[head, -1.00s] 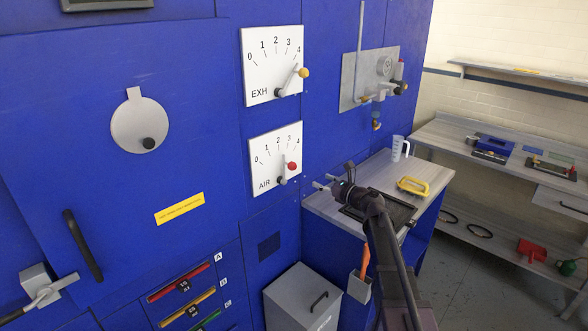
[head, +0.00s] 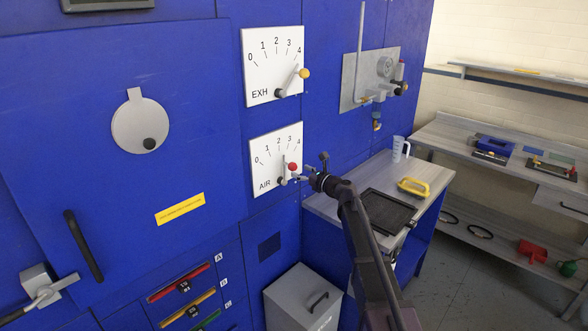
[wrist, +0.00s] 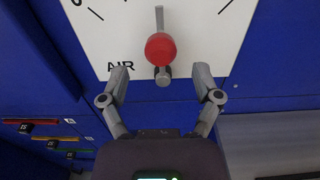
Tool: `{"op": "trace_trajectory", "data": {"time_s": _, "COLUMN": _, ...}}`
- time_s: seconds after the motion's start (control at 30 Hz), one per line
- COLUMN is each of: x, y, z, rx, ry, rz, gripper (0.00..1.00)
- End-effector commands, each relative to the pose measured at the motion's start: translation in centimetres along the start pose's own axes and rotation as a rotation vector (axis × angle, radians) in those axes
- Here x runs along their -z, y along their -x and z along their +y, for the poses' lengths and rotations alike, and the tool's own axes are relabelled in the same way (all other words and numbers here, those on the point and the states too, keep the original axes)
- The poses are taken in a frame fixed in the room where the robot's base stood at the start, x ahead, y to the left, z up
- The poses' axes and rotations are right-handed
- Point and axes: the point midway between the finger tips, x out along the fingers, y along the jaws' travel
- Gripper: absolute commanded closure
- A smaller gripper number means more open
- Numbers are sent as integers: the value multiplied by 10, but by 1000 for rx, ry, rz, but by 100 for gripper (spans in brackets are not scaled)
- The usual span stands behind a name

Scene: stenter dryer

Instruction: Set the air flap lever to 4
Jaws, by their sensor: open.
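The AIR dial (head: 262,176) is a white plate marked 0 to 4 on the blue wall. Its grey lever (head: 285,160) carries a red ball knob (head: 292,167) and points up, roughly between 2 and 3; the exact mark is hard to tell. My gripper (head: 299,178) is open and empty, just right of and below the knob. In the wrist view the knob (wrist: 161,48) sits ahead of the gap between my open fingers (wrist: 160,78), apart from both. The lever's grey pivot (wrist: 163,76) shows below the knob.
The EXH dial (head: 262,72) with a yellow knob (head: 305,73) is directly above. A metal plate with pipework (head: 355,82) is on the wall to the right. A side table (head: 432,178) holds a black tray (head: 385,211), a yellow-handled item and a jug (head: 400,149). A grey bin (head: 290,292) stands below.

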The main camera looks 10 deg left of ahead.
Motion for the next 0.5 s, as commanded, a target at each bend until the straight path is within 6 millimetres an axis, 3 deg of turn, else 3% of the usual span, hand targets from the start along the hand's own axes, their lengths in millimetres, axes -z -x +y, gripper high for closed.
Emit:
{"op": "trace_trajectory", "data": {"time_s": 0.2, "x": 0, "y": -28, "z": -1, "rx": -1, "ry": 0, "rz": 0, "gripper": 18}}
{"op": "trace_trajectory", "data": {"time_s": 0.5, "x": 0, "y": -40, "z": 0, "rx": 1, "ry": 0, "rz": 0, "gripper": 18}}
